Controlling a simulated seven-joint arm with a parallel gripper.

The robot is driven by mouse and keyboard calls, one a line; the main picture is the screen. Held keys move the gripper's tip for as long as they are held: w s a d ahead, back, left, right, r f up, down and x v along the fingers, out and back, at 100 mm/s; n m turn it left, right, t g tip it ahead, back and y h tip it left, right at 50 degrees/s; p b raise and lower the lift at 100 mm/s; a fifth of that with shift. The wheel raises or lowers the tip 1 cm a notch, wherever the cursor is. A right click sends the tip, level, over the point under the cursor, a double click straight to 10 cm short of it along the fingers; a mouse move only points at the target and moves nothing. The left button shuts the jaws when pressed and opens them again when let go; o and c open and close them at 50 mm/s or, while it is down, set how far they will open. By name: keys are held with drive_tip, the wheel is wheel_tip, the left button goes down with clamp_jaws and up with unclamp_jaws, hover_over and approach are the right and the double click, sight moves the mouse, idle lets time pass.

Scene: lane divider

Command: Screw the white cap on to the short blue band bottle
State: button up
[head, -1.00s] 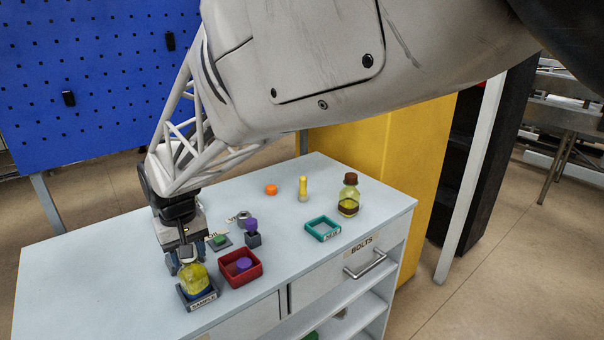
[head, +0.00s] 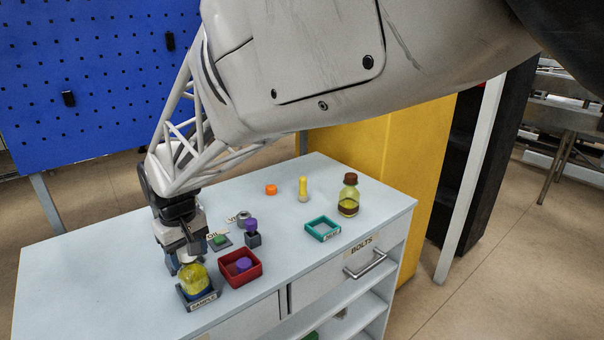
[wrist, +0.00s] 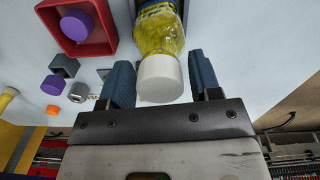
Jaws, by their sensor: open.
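The short bottle (head: 194,280), with yellow-green contents and a blue band, stands upright in the dark SAMPLE holder (head: 204,301) at the table's front left. The white cap (wrist: 160,80) sits on the bottle's mouth, in line with its neck; I cannot tell how tightly it is seated. My gripper (wrist: 161,72) is open, with one blue-grey finger on either side of the cap and a visible gap at each side. In the head view, my gripper (head: 185,254) hangs over the bottle top and hides part of it.
A red tray (head: 257,276) holding a purple piece is close to the right of the bottle. Behind it are a green piece (head: 220,240) and a purple-topped peg (head: 251,230). A brown-capped bottle (head: 348,196) and teal frame (head: 323,229) stand farther right. The table's left is clear.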

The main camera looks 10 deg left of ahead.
drive_tip(key=shift+n, duration=0.3)
drive_tip(key=shift+n, duration=0.5)
drive_tip(key=shift+n, duration=0.3)
drive_tip(key=shift+n, duration=0.6)
drive_tip(key=shift+n, duration=0.9)
drive_tip(key=shift+n, duration=0.8)
